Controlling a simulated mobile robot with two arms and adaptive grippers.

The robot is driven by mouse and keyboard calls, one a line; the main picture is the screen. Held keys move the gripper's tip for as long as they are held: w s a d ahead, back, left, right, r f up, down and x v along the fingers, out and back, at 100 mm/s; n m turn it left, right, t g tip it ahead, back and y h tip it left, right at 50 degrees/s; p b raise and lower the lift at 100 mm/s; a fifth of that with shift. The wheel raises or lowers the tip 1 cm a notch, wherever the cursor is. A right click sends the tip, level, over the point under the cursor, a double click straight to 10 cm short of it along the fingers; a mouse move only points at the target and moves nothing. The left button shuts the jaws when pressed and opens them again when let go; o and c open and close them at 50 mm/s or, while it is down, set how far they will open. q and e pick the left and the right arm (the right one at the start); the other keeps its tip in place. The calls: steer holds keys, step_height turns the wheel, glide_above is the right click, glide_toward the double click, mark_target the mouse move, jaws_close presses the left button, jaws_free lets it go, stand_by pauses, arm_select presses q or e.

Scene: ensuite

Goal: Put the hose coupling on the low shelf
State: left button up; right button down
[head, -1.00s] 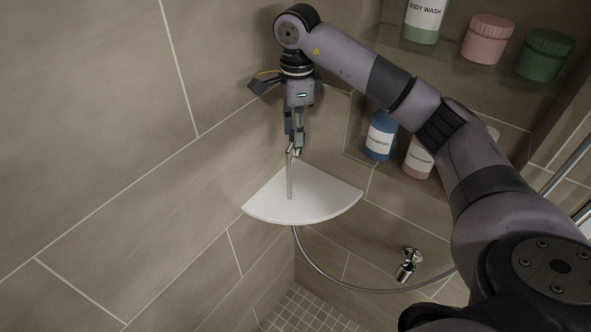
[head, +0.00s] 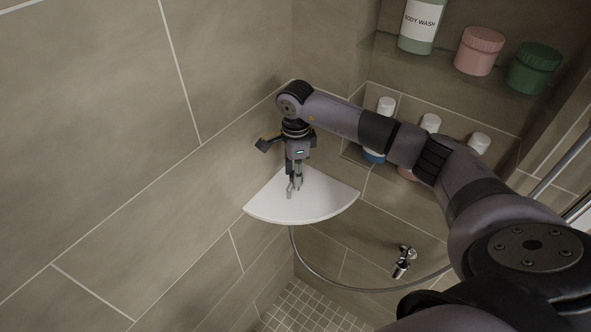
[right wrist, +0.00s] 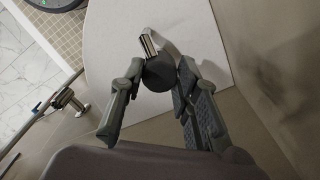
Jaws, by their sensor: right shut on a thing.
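The low shelf (head: 335,203) is a white, quarter-round corner shelf in the middle of the head view; it also fills much of the right wrist view (right wrist: 115,30). My right gripper (head: 294,187) points down over the shelf's left half. In the right wrist view its fingers (right wrist: 158,80) are shut on the hose coupling (right wrist: 157,73), a dark round piece with a shiny metal end. In the head view the coupling (head: 290,189) is small and partly hidden by the fingers. I cannot tell whether it touches the shelf. My left gripper is not in view.
Tiled walls meet behind the shelf. A metal hose (head: 340,286) loops below it, near a chrome wall fitting (head: 403,262). Bottles stand in a niche behind my right arm. An upper ledge holds a body wash bottle (head: 420,22), a pink jar (head: 478,52) and a green jar (head: 534,68).

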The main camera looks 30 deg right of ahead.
steer(key=shift+f, duration=0.2)
steer(key=c, duration=1.2)
jaws_free()
steer(key=shift+r, duration=0.1)
steer(key=shift+r, duration=0.1)
steer(key=shift+r, duration=0.2)
step_height(320, 180, up, 12)
steer(key=b, duration=0.3)
steer(key=shift+f, duration=0.15)
